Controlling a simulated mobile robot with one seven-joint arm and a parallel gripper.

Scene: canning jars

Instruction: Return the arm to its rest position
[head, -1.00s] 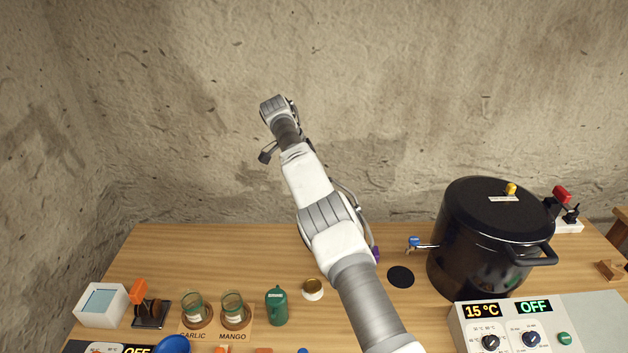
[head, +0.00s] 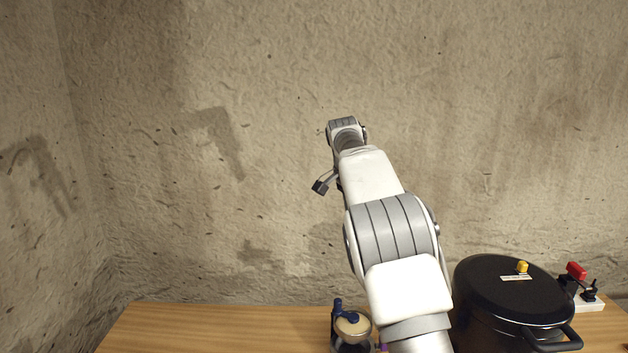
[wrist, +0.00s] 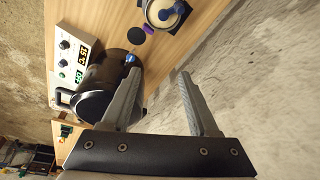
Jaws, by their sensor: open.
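My gripper (wrist: 157,95) shows in the wrist view with its two fingers apart and nothing between them. It is in the air, with the wooden table (wrist: 178,62) and the wall beyond the fingers. In the head view my arm reaches up in front of the wall, above the table (head: 220,322); the fingers cannot be made out there. The black pot (head: 513,290) stands to the right of my arm, and it also shows to the left of the fingers in the wrist view (wrist: 97,106).
A device with a cream-coloured jar top and blue handle (head: 352,326) stands at the table's lower middle, left of my arm. A control box with lit displays (wrist: 70,50) is near the pot. The left tabletop in view is clear.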

